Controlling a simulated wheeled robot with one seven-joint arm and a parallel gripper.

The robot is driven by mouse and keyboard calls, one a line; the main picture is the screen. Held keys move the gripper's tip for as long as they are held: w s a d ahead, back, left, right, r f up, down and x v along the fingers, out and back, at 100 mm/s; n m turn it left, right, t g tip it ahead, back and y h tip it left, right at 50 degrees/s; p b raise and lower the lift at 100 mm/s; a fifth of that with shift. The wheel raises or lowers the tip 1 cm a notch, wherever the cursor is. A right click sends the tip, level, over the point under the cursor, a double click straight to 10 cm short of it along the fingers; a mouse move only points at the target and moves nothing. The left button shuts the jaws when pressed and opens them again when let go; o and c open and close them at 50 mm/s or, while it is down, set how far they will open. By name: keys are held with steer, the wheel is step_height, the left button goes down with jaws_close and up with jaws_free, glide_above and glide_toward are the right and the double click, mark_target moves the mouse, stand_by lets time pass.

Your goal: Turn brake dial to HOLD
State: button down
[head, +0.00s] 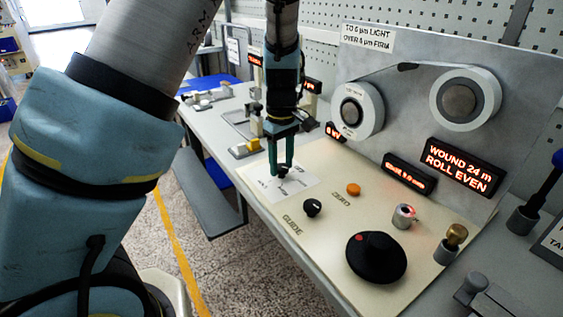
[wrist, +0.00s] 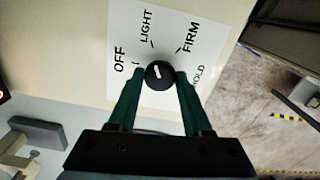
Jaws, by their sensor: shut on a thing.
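The brake dial (wrist: 160,74) is a small round black knob with a short white mark, on a white label plate (wrist: 118,32) marked OFF, LIGHT, FIRM and HOLD. The HOLD word is partly covered by a finger. The white mark lies on the upper left part of the knob; I cannot tell for sure which word it points to. My gripper (wrist: 160,80) is shut on the knob, one finger on each side. In the head view my gripper (head: 281,168) points down at the dial (head: 282,172), mostly hidden between the fingertips.
On the cream panel (head: 330,256) stand a GUIDE knob (head: 313,207), an orange button (head: 353,189), a lit silver button (head: 404,216), a big black dial (head: 376,257) and a brass knob (head: 456,235). Behind are two spools (head: 357,109) and a display reading WOUND 24 m ROLL EVEN (head: 460,166).

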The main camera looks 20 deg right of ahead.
steer(key=shift+m, duration=0.4)
steer(key=m, duration=0.5)
steer(key=shift+m+b, duration=0.3)
steer(key=shift+b, duration=0.1)
steer(key=m, duration=1.1)
steer(key=shift+m, duration=0.4)
steer(key=m+p, duration=0.2)
steer(key=m, duration=0.3)
steer(key=shift+m, duration=0.3)
steer(key=shift+c, duration=1.7)
jaws_free()
steer(key=shift+r, duration=0.1)
